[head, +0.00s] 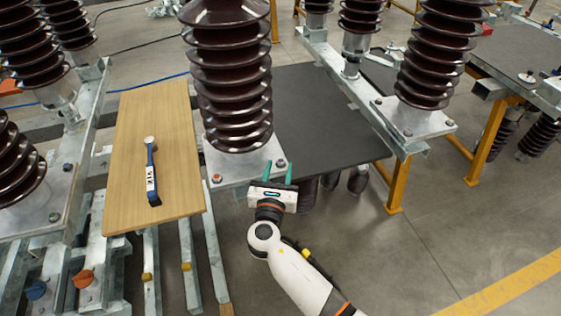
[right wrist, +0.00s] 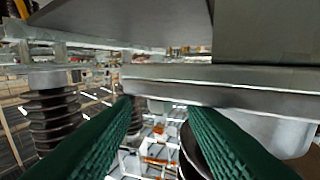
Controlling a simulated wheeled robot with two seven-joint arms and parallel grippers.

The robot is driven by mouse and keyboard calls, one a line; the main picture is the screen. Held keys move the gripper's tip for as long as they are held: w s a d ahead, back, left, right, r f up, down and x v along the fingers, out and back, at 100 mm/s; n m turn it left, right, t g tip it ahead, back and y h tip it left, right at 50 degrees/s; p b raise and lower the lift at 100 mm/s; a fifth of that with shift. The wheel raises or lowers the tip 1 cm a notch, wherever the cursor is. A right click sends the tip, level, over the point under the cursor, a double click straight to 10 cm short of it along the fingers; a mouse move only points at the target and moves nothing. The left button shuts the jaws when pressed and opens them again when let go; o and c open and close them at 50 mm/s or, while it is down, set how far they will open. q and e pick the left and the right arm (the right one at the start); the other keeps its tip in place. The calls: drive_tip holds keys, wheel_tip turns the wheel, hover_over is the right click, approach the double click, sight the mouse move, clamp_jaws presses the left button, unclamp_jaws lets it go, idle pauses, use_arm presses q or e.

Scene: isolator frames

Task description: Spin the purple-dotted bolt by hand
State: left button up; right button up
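My right gripper (head: 278,168) is at the front right corner of the metal base plate (head: 240,165) under the middle brown insulator (head: 232,80). Its two green fingers are apart with nothing seen held. A small bolt with a dark, purplish top (head: 281,163) sits on that corner, between or just behind the fingertips; contact cannot be told. Another bolt with a reddish top (head: 217,179) is at the front left corner. In the right wrist view the open fingers (right wrist: 160,106) are near the plate's edge (right wrist: 225,95), and no bolt shows. My left gripper is not in view.
A blue and white wrench-like tool (head: 151,172) lies on a wooden board (head: 120,150) at the left. More insulators (head: 440,50) stand on metal beams around. A dark flat panel (head: 320,115) lies behind the gripper. Open floor (head: 440,230) is at the front right.

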drive_tip(key=s+a, duration=0.1)
drive_tip(key=s, duration=0.7)
drive_tip(key=shift+s+a, duration=0.2)
drive_tip(key=shift+s, duration=0.05)
